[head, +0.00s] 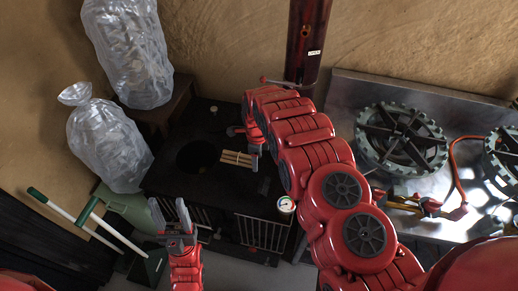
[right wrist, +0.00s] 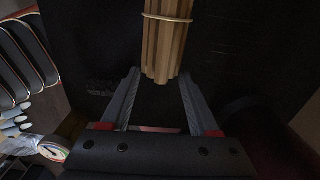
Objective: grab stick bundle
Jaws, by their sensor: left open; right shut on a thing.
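The stick bundle (head: 236,158) is a small set of tan sticks at the top of the black stove (head: 200,125), just right of its round hole. My right gripper (head: 252,150) is at the bundle's right end. In the right wrist view the stick bundle (right wrist: 165,45), with a pale band around it, sits between the fingertips of the right gripper (right wrist: 160,80), which is shut on it. Whether the bundle touches the stove is hard to tell. My left gripper (head: 175,213) is open and empty, in front of the stove.
Two clear plastic bags (head: 130,50) (head: 105,145) stand at the left. A green-handled tool (head: 85,212) and a green container (head: 128,207) are at lower left. A steel counter with gas burners (head: 400,138) is at the right. A dark red pipe (head: 306,45) rises behind the stove.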

